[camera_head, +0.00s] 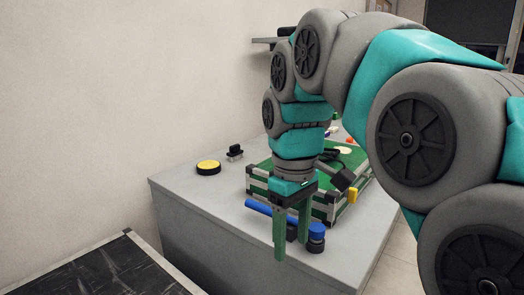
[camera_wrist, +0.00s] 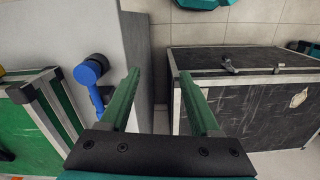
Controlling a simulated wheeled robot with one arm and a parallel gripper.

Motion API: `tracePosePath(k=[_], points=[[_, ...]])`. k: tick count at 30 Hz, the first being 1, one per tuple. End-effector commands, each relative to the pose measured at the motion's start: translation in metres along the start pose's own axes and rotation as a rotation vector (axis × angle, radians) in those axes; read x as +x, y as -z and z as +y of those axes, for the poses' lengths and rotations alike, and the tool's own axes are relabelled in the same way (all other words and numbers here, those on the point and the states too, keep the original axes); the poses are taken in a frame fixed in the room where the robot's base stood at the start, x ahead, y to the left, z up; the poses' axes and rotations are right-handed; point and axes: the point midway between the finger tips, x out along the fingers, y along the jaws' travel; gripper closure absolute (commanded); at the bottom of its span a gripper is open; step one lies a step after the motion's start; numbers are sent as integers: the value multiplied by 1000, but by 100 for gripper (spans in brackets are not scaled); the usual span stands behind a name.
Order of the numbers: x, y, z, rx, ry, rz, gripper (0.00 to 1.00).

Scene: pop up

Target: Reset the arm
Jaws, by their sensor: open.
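My gripper (camera_head: 292,232) points downward over the front edge of the grey table in the head view. Its two green fingers are apart and nothing is between them. In the wrist view my gripper (camera_wrist: 154,78) is also open and empty, above the gap between the table and a dark case. My teal and grey arm reaches in from the right and bends down to the gripper. A blue cylindrical object (camera_head: 316,238) is on the table close beside the fingers, and shows left of them in the wrist view (camera_wrist: 88,73). The arm hides part of the table.
A green case with metal edges (camera_head: 257,184) stands on the grey table (camera_head: 190,205) behind the gripper. A yellow-topped disc (camera_head: 208,167) and a small black object (camera_head: 235,153) lie to the left. A black case (camera_head: 105,270) stands at lower left. The table's left front is clear.

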Motion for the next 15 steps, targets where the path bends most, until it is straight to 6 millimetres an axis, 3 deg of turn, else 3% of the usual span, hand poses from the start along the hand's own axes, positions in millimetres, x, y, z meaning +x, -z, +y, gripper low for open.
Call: tracePosePath(k=[7, 15], points=[[36, -41, -3, 139, 13, -26, 37], [106, -112, -20, 392, 33, -67, 37]])
